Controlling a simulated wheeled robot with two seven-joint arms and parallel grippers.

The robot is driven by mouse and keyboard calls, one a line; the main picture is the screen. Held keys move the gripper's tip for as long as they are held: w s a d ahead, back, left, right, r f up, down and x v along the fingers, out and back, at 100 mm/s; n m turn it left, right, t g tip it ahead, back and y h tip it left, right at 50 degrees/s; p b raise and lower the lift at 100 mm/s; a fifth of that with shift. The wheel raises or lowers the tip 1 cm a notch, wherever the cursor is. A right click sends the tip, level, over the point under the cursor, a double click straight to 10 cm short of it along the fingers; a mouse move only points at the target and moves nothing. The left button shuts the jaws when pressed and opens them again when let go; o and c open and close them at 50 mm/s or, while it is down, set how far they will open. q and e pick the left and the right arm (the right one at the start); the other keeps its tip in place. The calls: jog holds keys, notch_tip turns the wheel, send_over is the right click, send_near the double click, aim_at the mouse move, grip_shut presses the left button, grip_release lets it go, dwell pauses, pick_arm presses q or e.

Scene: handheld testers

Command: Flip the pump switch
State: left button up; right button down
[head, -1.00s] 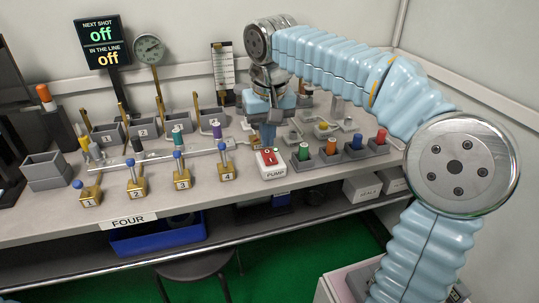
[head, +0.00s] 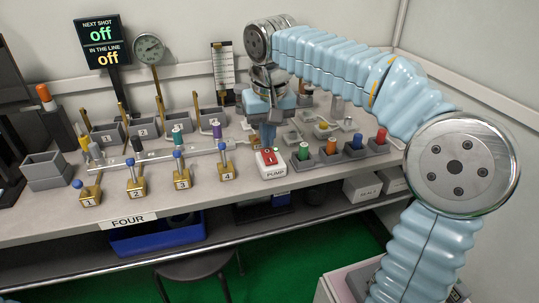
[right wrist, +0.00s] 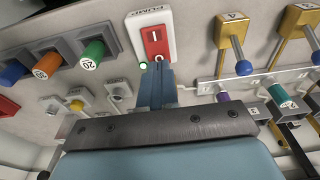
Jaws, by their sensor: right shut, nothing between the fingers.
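The pump switch (head: 270,163) is a white box labelled PUMP with a red rocker, at the front of the bench right of the numbered brass valves. In the right wrist view the red rocker (right wrist: 155,42) shows a white "I" mark, and a small green light (right wrist: 143,65) glows beside its near end. My right gripper (head: 267,146) points down just behind the switch. In the wrist view its shut, empty fingers (right wrist: 157,68) end at the rocker's near end; I cannot tell whether they touch it. My left gripper is not in view.
Green, orange, blue and red plugs in grey holders (head: 331,159) stand close right of the switch. Brass valves with blue knobs (head: 182,178) stand to its left. A display (head: 102,43) reads "off" twice.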

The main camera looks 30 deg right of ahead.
aim_at(267, 151)
jog(key=shift+f+b, duration=0.55)
jog(key=shift+f, duration=0.25)
notch_tip(267, 151, up, 3)
jog(key=p, duration=0.2)
jog(key=shift+f+p, duration=0.1)
jog(key=shift+p, duration=0.3)
notch_tip(267, 151, up, 2)
jog(key=shift+r+p, duration=0.1)
jog(key=shift+p, duration=0.8)
jog(key=shift+r, duration=1.05)
